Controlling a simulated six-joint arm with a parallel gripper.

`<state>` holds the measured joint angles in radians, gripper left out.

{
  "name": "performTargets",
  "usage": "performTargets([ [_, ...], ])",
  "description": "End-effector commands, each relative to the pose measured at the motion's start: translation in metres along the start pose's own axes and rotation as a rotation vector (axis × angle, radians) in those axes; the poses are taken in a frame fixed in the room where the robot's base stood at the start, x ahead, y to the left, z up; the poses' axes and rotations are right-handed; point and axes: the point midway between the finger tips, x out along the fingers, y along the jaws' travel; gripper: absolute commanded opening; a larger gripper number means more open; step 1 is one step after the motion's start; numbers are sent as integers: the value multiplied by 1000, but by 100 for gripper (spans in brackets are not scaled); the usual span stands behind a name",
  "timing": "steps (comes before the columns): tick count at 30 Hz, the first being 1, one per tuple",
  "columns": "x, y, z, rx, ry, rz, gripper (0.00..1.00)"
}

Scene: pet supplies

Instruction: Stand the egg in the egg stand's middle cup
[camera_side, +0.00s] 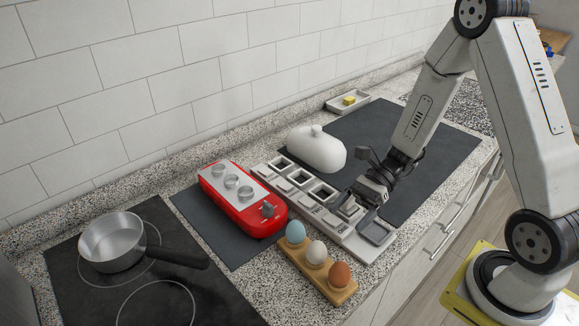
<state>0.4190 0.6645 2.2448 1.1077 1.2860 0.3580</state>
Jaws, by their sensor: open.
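A wooden egg stand (312,278) sits on the counter at the front, running from upper left to lower right. A pale blue egg (295,232) is at its far left end, a white egg (316,252) is upright in its middle cup, and a brown egg (340,275) is at its near right end. My gripper (367,197) is open, behind and to the right of the stand, low over the right part of a long white compartment tray (283,187). It is apart from all three eggs. Anything between its fingers is too small to tell.
A red appliance (264,224) with three round metal cups stands left of the tray on a dark mat. A white domed lid (317,150) is behind the tray. A pot (113,242) sits on the cooktop at left. A dish with a yellow block (349,101) is at the back.

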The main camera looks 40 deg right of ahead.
Motion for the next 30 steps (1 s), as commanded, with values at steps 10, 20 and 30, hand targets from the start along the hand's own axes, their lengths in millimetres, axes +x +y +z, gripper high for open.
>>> performTargets([
  [10, -16, 0, 0, 0, 1, 1, 94],
  [20, -16, 0, 0, 0, 1, 1, 94],
  [30, -13, 7, -1, -46, 57, 36, 94],
])
